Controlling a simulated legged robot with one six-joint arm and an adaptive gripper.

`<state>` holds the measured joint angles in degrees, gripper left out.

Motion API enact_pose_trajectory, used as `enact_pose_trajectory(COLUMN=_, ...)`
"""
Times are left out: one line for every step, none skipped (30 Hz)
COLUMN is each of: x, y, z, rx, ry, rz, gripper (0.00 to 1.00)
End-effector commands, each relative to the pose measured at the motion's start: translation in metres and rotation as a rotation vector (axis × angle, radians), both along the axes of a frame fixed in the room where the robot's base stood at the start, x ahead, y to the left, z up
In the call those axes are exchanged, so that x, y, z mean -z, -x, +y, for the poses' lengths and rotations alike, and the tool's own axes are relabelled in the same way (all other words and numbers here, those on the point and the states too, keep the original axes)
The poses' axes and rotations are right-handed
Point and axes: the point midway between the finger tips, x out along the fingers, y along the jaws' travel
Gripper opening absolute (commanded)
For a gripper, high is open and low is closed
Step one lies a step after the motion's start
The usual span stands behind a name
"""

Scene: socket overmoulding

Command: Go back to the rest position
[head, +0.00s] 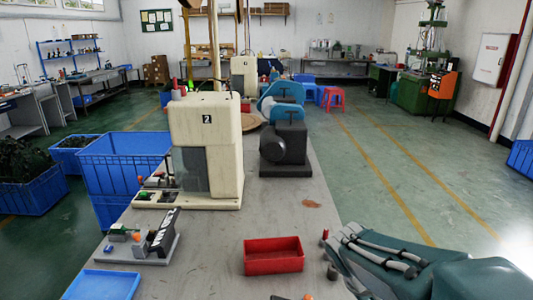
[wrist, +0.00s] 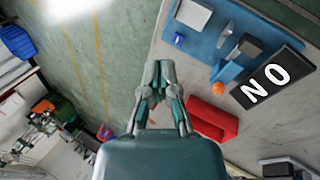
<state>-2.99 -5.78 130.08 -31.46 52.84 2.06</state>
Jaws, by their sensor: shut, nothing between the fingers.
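My gripper (wrist: 160,68) points away from the camera in the wrist view, its two fingertips together with nothing between them. It hangs over the gap between the green floor and the table edge, apart from the things on the table. In the head view my teal arm lies folded at the lower right, beside the table's right edge. I cannot make out the fingertips there.
A red bin (head: 273,255) stands on the grey table (head: 215,245); a blue tray (head: 103,285) lies front left. Behind are a fixture (head: 145,245) and a cream machine marked 2 (head: 205,150). The wrist view shows a black NO sign (wrist: 265,80).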

Motion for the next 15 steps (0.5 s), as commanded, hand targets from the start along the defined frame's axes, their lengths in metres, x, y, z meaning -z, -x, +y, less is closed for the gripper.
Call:
enact_pose_trajectory(x=-0.011, y=0.011, z=0.004, rx=0.026, ry=-0.039, rz=-0.04, gripper=0.0)
enact_pose_trajectory(x=-0.016, y=0.017, z=0.006, rx=0.041, ry=-0.063, rz=-0.06, gripper=0.0)
enact_pose_trajectory(x=-0.022, y=0.025, z=0.01, rx=0.059, ry=-0.096, rz=-0.087, gripper=0.0)
enact_pose_trajectory(x=-0.026, y=0.031, z=0.013, rx=0.072, ry=-0.12, rz=-0.108, gripper=0.0)
enact_pose_trajectory(x=-0.031, y=0.036, z=0.015, rx=0.085, ry=-0.144, rz=-0.128, gripper=0.0)
enact_pose_trajectory(x=-0.036, y=0.044, z=0.019, rx=0.102, ry=-0.178, rz=-0.154, gripper=0.0)
enact_pose_trajectory(x=-0.04, y=0.05, z=0.022, rx=0.114, ry=-0.203, rz=-0.175, gripper=0.0)
enact_pose_trajectory(x=-0.044, y=0.056, z=0.025, rx=0.126, ry=-0.228, rz=-0.194, gripper=0.0)
enact_pose_trajectory(x=-0.048, y=0.064, z=0.029, rx=0.14, ry=-0.262, rz=-0.222, gripper=0.0)
enact_pose_trajectory(x=-0.052, y=0.069, z=0.032, rx=0.151, ry=-0.287, rz=-0.243, gripper=0.0)
enact_pose_trajectory(x=-0.055, y=0.075, z=0.036, rx=0.16, ry=-0.313, rz=-0.262, gripper=0.0)
enact_pose_trajectory(x=-0.059, y=0.082, z=0.04, rx=0.172, ry=-0.347, rz=-0.29, gripper=0.0)
enact_pose_trajectory(x=-0.062, y=0.087, z=0.043, rx=0.181, ry=-0.372, rz=-0.309, gripper=0.0)
enact_pose_trajectory(x=-0.064, y=0.092, z=0.046, rx=0.188, ry=-0.396, rz=-0.327, gripper=0.0)
enact_pose_trajectory(x=-0.067, y=0.098, z=0.05, rx=0.197, ry=-0.425, rz=-0.348, gripper=0.0)
